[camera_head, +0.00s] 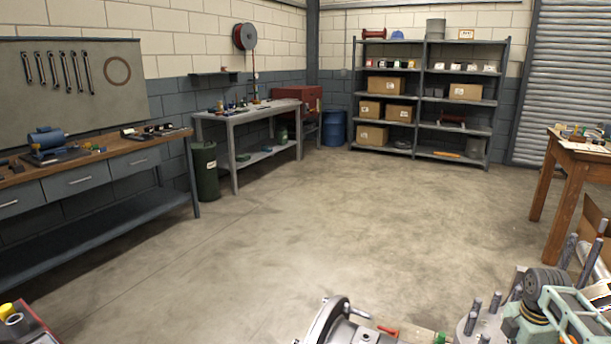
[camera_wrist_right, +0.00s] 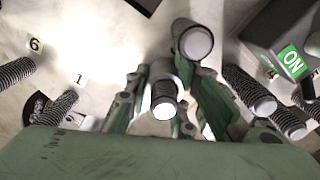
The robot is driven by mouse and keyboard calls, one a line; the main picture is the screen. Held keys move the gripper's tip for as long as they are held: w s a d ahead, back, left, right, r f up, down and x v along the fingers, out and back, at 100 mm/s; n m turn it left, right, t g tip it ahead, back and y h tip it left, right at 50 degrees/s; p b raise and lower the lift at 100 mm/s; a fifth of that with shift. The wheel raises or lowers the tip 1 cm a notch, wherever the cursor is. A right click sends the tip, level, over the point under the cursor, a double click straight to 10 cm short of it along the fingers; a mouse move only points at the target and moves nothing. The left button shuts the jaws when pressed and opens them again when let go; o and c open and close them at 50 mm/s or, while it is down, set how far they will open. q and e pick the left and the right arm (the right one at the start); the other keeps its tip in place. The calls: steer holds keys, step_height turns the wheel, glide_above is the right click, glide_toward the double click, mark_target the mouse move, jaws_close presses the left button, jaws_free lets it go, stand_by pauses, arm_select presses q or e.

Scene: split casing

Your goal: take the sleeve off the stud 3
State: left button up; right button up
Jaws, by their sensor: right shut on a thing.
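My right gripper (camera_head: 545,318) is over the round casing face at the lower right of the head view. In the right wrist view its green fingers (camera_wrist_right: 162,108) are shut around a short grey sleeve (camera_wrist_right: 161,70). A narrower threaded stud end (camera_wrist_right: 163,103) shows in the middle of the sleeve, so the sleeve appears to be still around the stud. The stud's number is hidden. Threaded studs stand beside labels 6 (camera_wrist_right: 17,71) and 1 (camera_wrist_right: 63,103). A thicker smooth cylinder (camera_wrist_right: 193,42) stands just behind the fingers. My left gripper is not in view.
Other studs (camera_wrist_right: 250,92) stand close on the right, near a dark box with a green ON label (camera_wrist_right: 292,62). A round metal part (camera_head: 340,322) lies at the bottom of the head view. A wooden table (camera_head: 575,160) stands at right; the middle floor is clear.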

steer(key=shift+s, duration=0.2)
jaws_close()
steer(key=shift+d+r+p, duration=0.15)
steer(key=shift+r+p, duration=3.2)
steer(key=shift+r, duration=0.2)
steer(key=shift+s+r+p, duration=0.2)
steer(key=shift+r+p, duration=0.4)
steer(key=shift+r, duration=0.2)
steer(key=shift+w+r+p, duration=0.2)
steer(key=shift+r+p, duration=0.6)
steer(key=shift+r, duration=0.1)
steer(key=shift+w+a, duration=0.1)
steer(key=shift+a, duration=0.1)
